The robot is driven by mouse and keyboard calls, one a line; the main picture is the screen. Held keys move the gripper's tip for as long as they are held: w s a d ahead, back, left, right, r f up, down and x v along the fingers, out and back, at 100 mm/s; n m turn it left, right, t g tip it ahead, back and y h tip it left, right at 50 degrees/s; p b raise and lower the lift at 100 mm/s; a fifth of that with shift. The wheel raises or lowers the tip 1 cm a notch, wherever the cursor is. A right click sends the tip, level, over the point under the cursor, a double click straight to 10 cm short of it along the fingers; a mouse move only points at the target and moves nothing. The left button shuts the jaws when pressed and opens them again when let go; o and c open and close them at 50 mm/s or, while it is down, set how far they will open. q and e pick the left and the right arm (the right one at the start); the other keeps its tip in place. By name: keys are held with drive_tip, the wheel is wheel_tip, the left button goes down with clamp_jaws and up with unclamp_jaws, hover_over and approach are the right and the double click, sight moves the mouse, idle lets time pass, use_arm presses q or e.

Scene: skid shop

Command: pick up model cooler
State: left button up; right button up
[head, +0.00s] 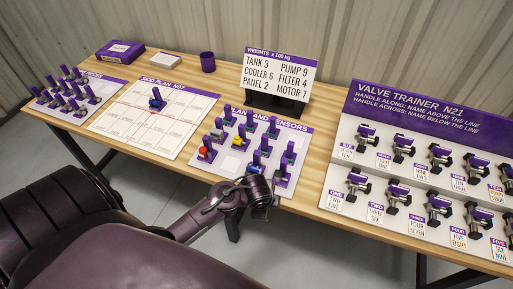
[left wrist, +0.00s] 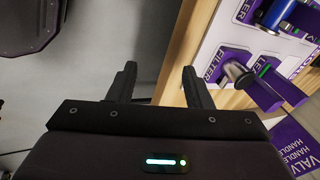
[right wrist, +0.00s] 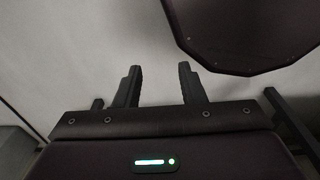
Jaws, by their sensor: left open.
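The models stand on a white and purple mat (head: 230,170) near the table's front. They are small parts with purple tags; I cannot tell which one is the cooler. My left gripper (head: 262,207) is over the mat's front edge; in the left wrist view my left gripper (left wrist: 158,88) is open with nothing between its fingers. Right of it there, a grey metal part (left wrist: 235,72) with a purple tag stands by a label reading FILTER, and a blue cylinder (left wrist: 277,14) is beyond. My right gripper (right wrist: 158,85) is open and empty, away from the table.
A weights sign (head: 280,75) stands behind the mat and lists COOLER 6. A skid plan (head: 150,125) with one blue model (head: 157,99) lies to the left. A valve trainer board (head: 420,165) fills the right. A purple cup (head: 208,62) stands at the back.

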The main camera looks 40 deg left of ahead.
use_arm(q)
wheel_tip(320, 180, up, 3)
drive_tip(key=w+a+m, duration=0.2)
drive_tip(key=w+m, duration=0.1)
drive_tip(key=m, duration=0.1)
drive_tip(key=m+y, duration=0.1)
drive_tip(key=m, duration=1.4)
approach(256, 153)
drive_tip(key=x, duration=0.5)
drive_tip(key=shift+d+f+p, duration=0.15)
drive_tip(key=shift+d+p, duration=0.15)
drive_tip(key=shift+p, duration=0.1)
drive_tip(key=shift+w+a+f+m, duration=0.1)
drive_tip(key=shift+a+f+m, duration=0.1)
drive_tip(key=shift+f+m, duration=0.1)
drive_tip(key=shift+w+a+f+b, duration=0.1)
drive_tip(key=shift+w+f+b, duration=0.05)
drive_tip(key=shift+f+b, duration=0.2)
drive_tip(key=shift+x, duration=3.05)
drive_tip(key=shift+w, duration=0.1)
use_arm(e)
drive_tip(key=shift+w+a+r, duration=0.1)
drive_tip(key=shift+a+r, duration=0.25)
drive_tip(key=shift+a, duration=0.2)
use_arm(q)
drive_tip(key=shift+c, duration=0.4)
drive_tip(key=shift+r, duration=0.1)
clamp_jaws()
use_arm(e)
drive_tip(key=shift+a, duration=0.15)
